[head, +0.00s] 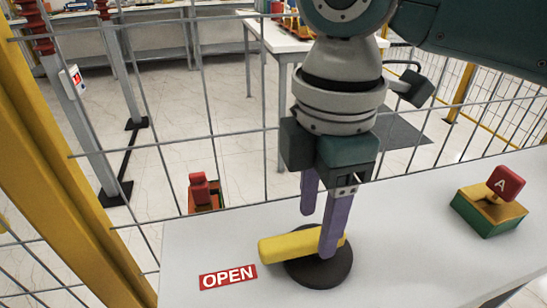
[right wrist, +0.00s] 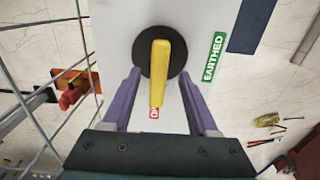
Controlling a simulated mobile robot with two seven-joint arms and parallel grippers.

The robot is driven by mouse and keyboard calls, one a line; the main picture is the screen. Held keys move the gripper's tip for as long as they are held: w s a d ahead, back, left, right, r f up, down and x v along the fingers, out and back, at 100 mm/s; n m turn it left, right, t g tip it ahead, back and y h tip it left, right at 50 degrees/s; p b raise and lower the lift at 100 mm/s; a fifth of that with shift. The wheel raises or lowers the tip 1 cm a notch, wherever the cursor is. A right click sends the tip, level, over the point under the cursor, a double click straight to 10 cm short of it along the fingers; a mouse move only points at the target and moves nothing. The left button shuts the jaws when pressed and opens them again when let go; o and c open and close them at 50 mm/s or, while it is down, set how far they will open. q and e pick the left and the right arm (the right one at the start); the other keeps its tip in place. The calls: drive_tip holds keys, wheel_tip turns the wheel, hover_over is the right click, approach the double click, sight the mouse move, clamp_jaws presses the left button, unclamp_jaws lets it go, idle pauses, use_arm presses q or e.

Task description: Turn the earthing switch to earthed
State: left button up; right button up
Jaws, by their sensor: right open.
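The earthing switch has a yellow lever (head: 290,247) on a round black base (head: 325,271), on a white-grey bench top. The lever points at the red OPEN label (head: 228,277). In the right wrist view the yellow lever (right wrist: 160,70) lies between my fingers, and the OPEN label (right wrist: 154,113) is partly covered. The green EARTHED label (right wrist: 214,57) is to the right of the base. My right gripper (head: 318,228) is open and points down over the switch, one finger on each side of the lever, with gaps beside it. My left gripper is not in view.
A red block marked A on a yellow-green base (head: 490,208) stands on the bench at right. A wire fence runs behind the bench, with a yellow post (head: 62,130) at left. A red-and-orange device (head: 201,192) is beyond the fence. The bench between switch and A block is clear.

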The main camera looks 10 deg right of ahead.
drive_tip(key=shift+f, duration=1.3)
drive_tip(key=shift+a, duration=0.1)
clamp_jaws()
idle(0.4)
